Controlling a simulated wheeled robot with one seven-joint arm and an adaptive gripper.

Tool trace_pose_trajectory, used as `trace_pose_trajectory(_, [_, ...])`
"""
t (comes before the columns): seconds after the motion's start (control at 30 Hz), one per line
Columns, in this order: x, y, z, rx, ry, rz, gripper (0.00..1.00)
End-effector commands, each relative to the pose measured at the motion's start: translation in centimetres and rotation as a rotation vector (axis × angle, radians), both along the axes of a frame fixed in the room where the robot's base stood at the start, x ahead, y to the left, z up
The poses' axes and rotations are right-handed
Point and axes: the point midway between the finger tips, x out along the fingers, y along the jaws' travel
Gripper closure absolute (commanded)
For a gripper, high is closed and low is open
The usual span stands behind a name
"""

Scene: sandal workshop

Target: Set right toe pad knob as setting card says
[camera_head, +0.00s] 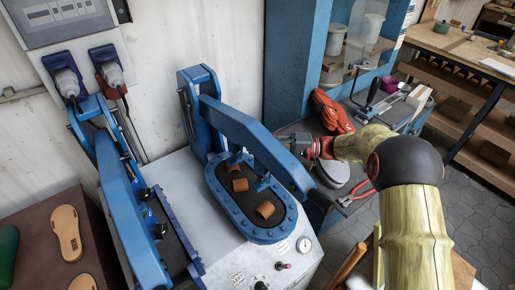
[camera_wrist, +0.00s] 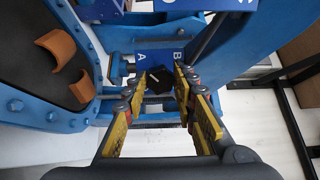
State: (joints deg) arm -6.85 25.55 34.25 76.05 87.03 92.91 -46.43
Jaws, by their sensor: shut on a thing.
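My gripper (camera_head: 308,147) is beside the outer end of the right blue press arm (camera_head: 247,128). In the wrist view, my gripper's yellow fingers (camera_wrist: 161,84) are shut on a small dark knob (camera_wrist: 159,80) between them. The knob sits at a blue plate (camera_wrist: 153,58) with white letters: A to the left and B to the upper right. A pale mark on the knob lies on its upper left side, roughly toward A. Its exact angle is hard to tell. I cannot identify the setting card; small labels (camera_head: 238,278) on the press front are unreadable.
Brown curved pads (camera_head: 265,209) sit on the right press's oval bed (camera_head: 250,234). A second blue press (camera_head: 130,215) stands at left. A gauge (camera_head: 304,244) is on the white cabinet. Red pliers (camera_head: 355,196) and a red tool (camera_head: 332,112) lie near my arm.

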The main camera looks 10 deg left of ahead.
Motion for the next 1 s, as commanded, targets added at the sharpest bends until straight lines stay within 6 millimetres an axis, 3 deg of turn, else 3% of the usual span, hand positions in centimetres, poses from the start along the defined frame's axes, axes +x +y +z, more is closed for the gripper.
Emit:
trace_pose_trajectory(0.4, [-0.06,-0.03,-0.18,-0.001,-0.005,0.001,0.98])
trace_pose_trajectory(0.43, [-0.06,-0.03,-0.18,-0.001,-0.005,0.001,0.72])
trace_pose_trajectory(0.73, [-0.04,-0.02,-0.1,0.0,-0.006,0.001,0.55])
trace_pose_trajectory(1.0, [-0.03,-0.02,-0.05,0.001,-0.006,0.0,0.54])
